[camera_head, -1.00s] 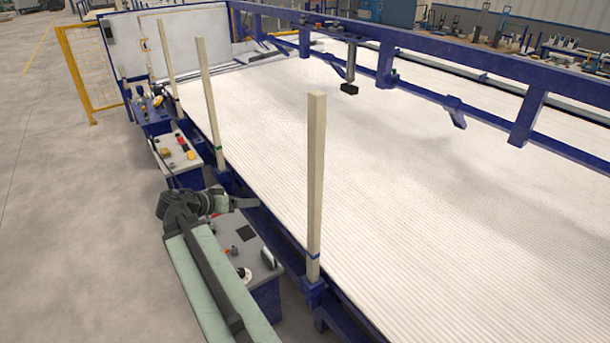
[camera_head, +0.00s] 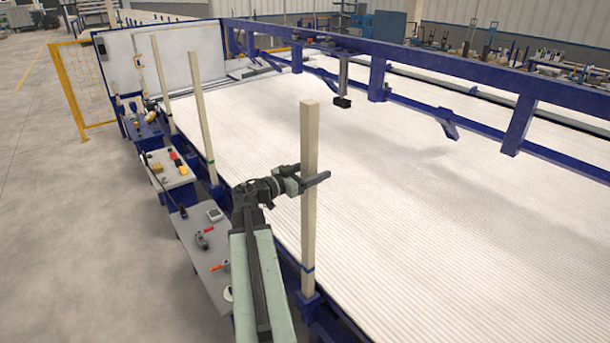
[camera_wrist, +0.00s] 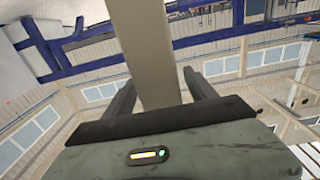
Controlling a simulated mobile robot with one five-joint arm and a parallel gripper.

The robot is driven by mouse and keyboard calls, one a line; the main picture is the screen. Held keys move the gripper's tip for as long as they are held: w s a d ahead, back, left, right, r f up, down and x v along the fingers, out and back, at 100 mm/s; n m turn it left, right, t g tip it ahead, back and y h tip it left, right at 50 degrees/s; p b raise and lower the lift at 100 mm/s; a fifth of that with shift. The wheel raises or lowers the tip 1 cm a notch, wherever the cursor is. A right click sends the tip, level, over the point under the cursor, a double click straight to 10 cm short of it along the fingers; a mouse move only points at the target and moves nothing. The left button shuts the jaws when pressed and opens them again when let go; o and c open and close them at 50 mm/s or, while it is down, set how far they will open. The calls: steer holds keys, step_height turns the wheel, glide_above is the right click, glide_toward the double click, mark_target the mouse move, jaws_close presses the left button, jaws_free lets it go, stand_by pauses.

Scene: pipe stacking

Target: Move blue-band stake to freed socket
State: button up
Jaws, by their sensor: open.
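The blue-band stake (camera_head: 309,232) is a tall pale wooden post with a blue band near its foot. It stands upright in a blue socket (camera_head: 311,303) on the near edge of the pipe bed. My gripper (camera_head: 322,180) is open at the upper half of this stake, with its fingers around the post. In the wrist view the stake (camera_wrist: 151,50) runs between the two open fingers (camera_wrist: 161,90). Whether a finger touches it I cannot tell. Two more stakes stand upright farther along the edge, a middle one (camera_head: 202,115) and a far one (camera_head: 163,85).
White pipes (camera_head: 420,200) fill the bed right of the stakes. A blue overhead beam (camera_head: 450,75) runs along the far side, with a hanging black-ended post (camera_head: 342,90). The floor at left (camera_head: 50,200) is clear.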

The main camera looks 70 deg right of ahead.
mark_target(318, 106)
steer(key=shift+s+d, duration=0.35)
steer(key=shift+d, duration=0.15)
jaws_close()
step_height(318, 106, up, 9)
steer(key=p, duration=0.8)
steer(key=shift+p, duration=0.4)
step_height(318, 106, up, 12)
steer(key=p, duration=1.2)
steer(key=shift+w, duration=0.15)
steer(key=shift+f, duration=0.1)
